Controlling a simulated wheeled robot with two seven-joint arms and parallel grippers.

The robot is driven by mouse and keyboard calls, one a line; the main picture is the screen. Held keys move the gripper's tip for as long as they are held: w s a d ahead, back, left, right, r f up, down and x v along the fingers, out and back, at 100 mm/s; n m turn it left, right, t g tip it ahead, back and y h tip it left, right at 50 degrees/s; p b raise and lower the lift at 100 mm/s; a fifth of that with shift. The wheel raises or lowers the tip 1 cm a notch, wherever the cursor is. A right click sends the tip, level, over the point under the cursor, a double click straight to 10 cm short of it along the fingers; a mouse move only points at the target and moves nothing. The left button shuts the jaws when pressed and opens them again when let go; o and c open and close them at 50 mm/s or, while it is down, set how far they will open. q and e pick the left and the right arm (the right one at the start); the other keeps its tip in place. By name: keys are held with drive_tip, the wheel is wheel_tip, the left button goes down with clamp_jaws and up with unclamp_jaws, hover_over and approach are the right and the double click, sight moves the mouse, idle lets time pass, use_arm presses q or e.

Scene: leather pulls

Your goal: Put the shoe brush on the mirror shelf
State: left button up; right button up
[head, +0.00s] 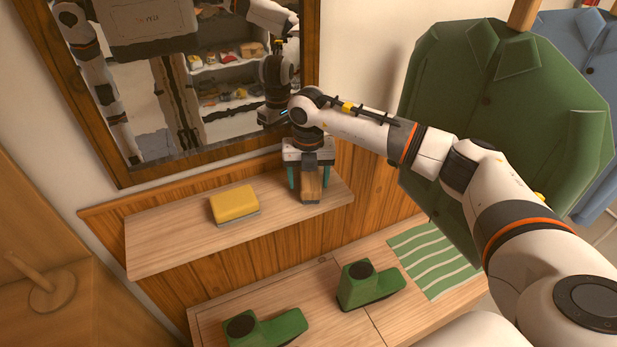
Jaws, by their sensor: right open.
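The mirror shelf (165,240) is a pale wooden board on the wall below the mirror. The shoe brush (311,184), a brown wooden block with a darker lower end, is at the shelf's right end and appears to rest on it. My right gripper (311,182) points down over it. Its teal fingers are open, one on each side of the brush, with a gap visible. The upper part of the brush is hidden under the gripper. My left gripper is not directly in view.
A yellow block with a grey base (235,203) lies mid-shelf. The framed mirror (150,150) rises just behind. Below, a bench (320,290) holds green shoes (368,284) and a striped green cloth (432,258). A green jacket (490,110) hangs behind my right arm.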

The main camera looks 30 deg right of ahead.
sight(308, 176)
wheel_tip(308, 176, up, 12)
drive_tip(key=b, duration=0.3)
drive_tip(key=shift+a, duration=0.1)
idle(0.3)
